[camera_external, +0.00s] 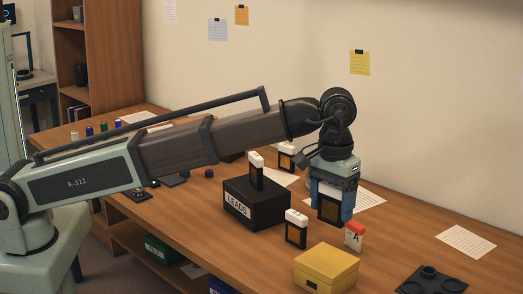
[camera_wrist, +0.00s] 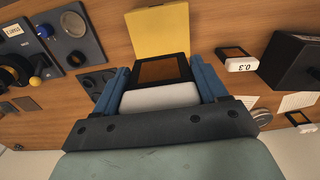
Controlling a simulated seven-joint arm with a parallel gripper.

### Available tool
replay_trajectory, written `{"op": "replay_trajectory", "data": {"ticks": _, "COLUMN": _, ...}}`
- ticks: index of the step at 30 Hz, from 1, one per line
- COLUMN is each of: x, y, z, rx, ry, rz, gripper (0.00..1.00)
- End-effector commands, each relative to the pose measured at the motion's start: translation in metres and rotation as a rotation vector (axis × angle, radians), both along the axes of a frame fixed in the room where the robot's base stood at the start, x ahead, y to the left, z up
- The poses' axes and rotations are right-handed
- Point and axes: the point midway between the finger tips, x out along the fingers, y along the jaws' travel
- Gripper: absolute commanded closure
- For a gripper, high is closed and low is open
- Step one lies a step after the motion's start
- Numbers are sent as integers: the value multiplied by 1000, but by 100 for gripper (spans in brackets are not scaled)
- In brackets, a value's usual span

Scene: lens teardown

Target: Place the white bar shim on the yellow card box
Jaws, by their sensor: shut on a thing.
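My gripper (camera_external: 333,203) points down above the table, behind the yellow card box and a little to its right in the outside view. Its blue fingers are shut on the white bar shim, a dark-framed piece with a brown panel (camera_external: 329,209). In the wrist view its white bar (camera_wrist: 160,97) lies between the fingers, with the framed panel (camera_wrist: 163,69) beyond it. The yellow card box (camera_external: 325,270) sits closed near the table's front edge. It also shows in the wrist view (camera_wrist: 158,30), apart from the held shim.
A similar white-topped piece (camera_external: 296,229) stands left of the yellow box; another (camera_external: 256,170) stands on the black LEADS box (camera_external: 250,205). A red-and-white "A" piece (camera_external: 354,237) is near my gripper. A dark tray (camera_external: 430,281) lies at right.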

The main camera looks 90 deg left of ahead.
Motion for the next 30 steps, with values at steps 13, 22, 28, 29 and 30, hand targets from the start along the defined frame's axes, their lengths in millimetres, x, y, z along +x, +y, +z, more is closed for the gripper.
{"op": "replay_trajectory", "data": {"ticks": 13, "x": 0, "y": 0, "z": -55, "rx": 0, "ry": 0, "rz": -2, "gripper": 58}}
{"op": "replay_trajectory", "data": {"ticks": 22, "x": -1, "y": 0, "z": -87, "rx": 1, "ry": 1, "rz": -2, "gripper": 58}}
{"op": "replay_trajectory", "data": {"ticks": 28, "x": 0, "y": 0, "z": -89, "rx": 0, "ry": 0, "rz": -2, "gripper": 58}}
{"op": "replay_trajectory", "data": {"ticks": 29, "x": 0, "y": 0, "z": -89, "rx": 0, "ry": 0, "rz": -2, "gripper": 58}}
{"op": "replay_trajectory", "data": {"ticks": 30, "x": 0, "y": 0, "z": -89, "rx": 0, "ry": 0, "rz": -2, "gripper": 58}}
